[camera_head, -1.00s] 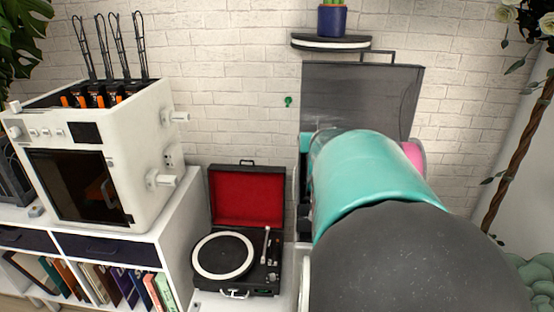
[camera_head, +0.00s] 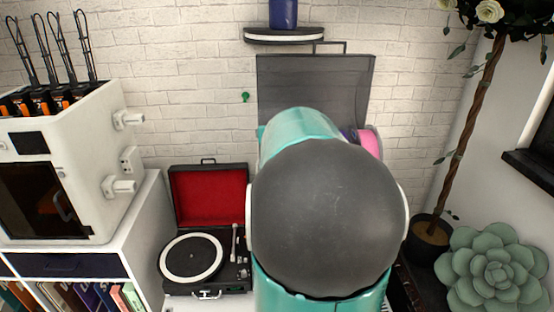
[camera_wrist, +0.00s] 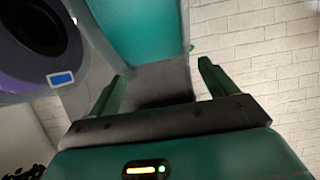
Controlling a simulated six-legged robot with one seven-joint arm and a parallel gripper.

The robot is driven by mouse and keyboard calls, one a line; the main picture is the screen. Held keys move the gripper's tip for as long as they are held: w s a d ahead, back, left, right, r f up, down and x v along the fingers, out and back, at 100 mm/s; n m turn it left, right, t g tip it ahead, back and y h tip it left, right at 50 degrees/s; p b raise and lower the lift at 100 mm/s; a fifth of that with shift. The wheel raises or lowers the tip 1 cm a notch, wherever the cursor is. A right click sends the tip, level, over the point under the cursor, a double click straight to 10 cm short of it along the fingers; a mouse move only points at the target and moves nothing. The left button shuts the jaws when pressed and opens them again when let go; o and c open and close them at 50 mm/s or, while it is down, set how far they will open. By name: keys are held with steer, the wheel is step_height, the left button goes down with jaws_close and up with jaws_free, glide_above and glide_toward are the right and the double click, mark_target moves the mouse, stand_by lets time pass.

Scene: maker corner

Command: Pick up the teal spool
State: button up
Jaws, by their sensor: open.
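The teal spool (camera_wrist: 138,30) fills the upper middle of the wrist view, its ribbed teal winding cut off by the top edge. My gripper (camera_wrist: 160,78) is open, its two green fingers pointing up toward the spool. The spool lies just beyond the fingertips, with a grey surface showing between the fingers. Nothing is held. In the head view my arm hides the gripper and most or all of the spool.
A purple spool (camera_wrist: 20,62) is close on the left in the wrist view. A pink spool (camera_head: 370,141) shows right of my arm, below a dark panel (camera_head: 312,88). A record player (camera_head: 208,235) and white machine (camera_head: 75,165) stand left. A potted plant (camera_head: 430,238) stands right.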

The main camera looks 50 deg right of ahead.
steer(key=shift+x, duration=1.7)
steer(key=shift+c, duration=0.3)
steer(key=c, duration=1.8)
steer(key=shift+r, duration=0.1)
jaws_close()
steer(key=shift+r, duration=0.15)
